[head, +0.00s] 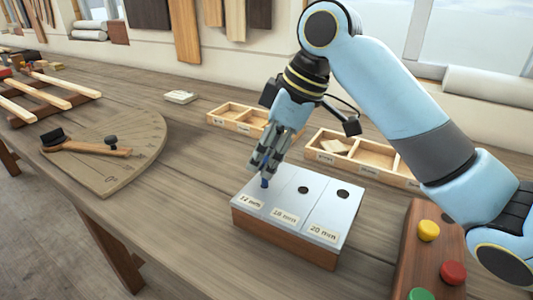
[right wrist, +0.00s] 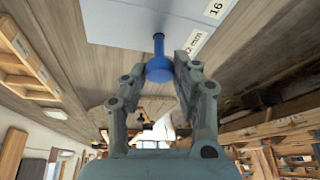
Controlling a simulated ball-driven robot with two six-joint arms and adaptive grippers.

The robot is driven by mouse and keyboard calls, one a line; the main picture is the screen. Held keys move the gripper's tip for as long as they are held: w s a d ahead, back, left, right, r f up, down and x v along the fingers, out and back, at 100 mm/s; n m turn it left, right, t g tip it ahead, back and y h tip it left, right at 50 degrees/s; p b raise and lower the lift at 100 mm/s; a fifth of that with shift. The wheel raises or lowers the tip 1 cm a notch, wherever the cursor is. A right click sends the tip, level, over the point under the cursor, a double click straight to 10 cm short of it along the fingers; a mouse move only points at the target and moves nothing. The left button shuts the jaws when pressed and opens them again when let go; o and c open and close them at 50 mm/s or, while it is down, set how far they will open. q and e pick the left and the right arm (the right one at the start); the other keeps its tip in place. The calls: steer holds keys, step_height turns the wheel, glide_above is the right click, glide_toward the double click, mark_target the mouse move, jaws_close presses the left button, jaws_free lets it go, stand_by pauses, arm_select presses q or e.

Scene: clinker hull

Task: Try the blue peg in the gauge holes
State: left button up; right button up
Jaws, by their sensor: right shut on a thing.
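The gauge block (head: 318,208) has a pale metal top on a wooden base, with strips labelled 12 mm, 16 mm and 20 mm. Dark holes show in the 16 mm and 20 mm strips; the 12 mm hole is hidden behind the peg and fingers. My right gripper (head: 267,163) is shut on the blue peg (head: 264,183), which points down at the 12 mm strip. In the right wrist view, the blue peg (right wrist: 158,68) reaches the plate (right wrist: 115,20) beside the 12 mm label. I cannot tell whether its tip is in the hole. My left gripper is not in view.
Wooden trays (head: 367,157) with compartments stand behind the block. A box with coloured buttons (head: 428,230) is at the right. A wooden protractor board (head: 145,140) lies to the left. Bare bench lies between it and the block.

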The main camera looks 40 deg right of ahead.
steer(key=shift+f+b, duration=0.3)
steer(key=shift+f, duration=0.75)
stand_by(0.4)
steer(key=shift+r+p, duration=2.65)
steer(key=shift+p, duration=0.5)
